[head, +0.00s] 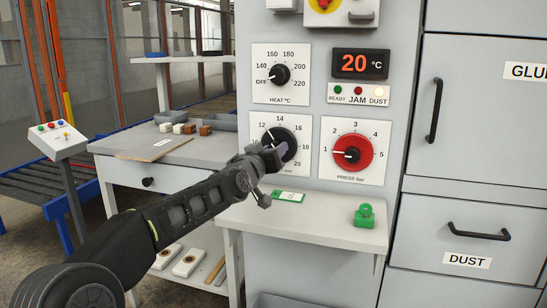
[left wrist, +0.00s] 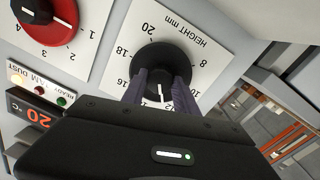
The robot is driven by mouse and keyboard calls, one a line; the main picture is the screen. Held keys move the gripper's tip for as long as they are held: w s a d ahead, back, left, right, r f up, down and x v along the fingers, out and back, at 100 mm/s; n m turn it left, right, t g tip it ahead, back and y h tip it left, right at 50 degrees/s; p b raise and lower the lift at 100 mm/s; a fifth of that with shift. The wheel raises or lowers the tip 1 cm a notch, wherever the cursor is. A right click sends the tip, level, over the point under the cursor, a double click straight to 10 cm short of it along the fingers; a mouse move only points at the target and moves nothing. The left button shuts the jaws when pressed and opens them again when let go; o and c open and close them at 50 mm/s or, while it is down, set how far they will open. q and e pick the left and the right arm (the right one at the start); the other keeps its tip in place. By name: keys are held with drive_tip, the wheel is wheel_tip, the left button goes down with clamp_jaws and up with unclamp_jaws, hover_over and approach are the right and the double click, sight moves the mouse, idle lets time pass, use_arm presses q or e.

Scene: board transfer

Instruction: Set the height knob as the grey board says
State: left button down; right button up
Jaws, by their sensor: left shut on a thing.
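The height knob (head: 286,142) is a black dial on a white plate on the grey machine front. It also shows in the left wrist view (left wrist: 165,62), upside down. My left gripper (head: 270,156) is shut on this knob, with its two fingers (left wrist: 161,88) on either side. The knob's white pointer line is near the 12 mark; the gripper hides part of the scale. A thin greyish-brown board (head: 142,154) with a small white label lies on the side bench; its label is too small to read. My right gripper is not in view.
The heat knob (head: 280,75) is above and the red pressure knob (head: 352,154) is to the right. A display (head: 361,64) reads 20 °C, and the DUST lamp is lit. A green-and-white tag (head: 288,196) and a green object (head: 364,215) sit on the ledge (head: 320,222) below.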

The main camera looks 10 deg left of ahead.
use_arm(q)
drive_tip(key=shift+d+f+n+t+y+b, duration=0.15)
drive_tip(key=shift+n+b, duration=0.75)
drive_tip(key=shift+n, duration=2.6)
drive_tip(key=shift+a+r+n+t+y+b, duration=0.2)
drive_tip(key=shift+n+b, duration=0.65)
drive_tip(key=shift+n, duration=2.65)
drive_tip(key=shift+d+f+n+t+y+b, duration=0.2)
drive_tip(key=shift+n+b, duration=0.7)
drive_tip(key=shift+n, duration=2.6)
drive_tip(key=c, duration=0.9)
unclamp_jaws()
drive_tip(key=shift+c, duration=0.2)
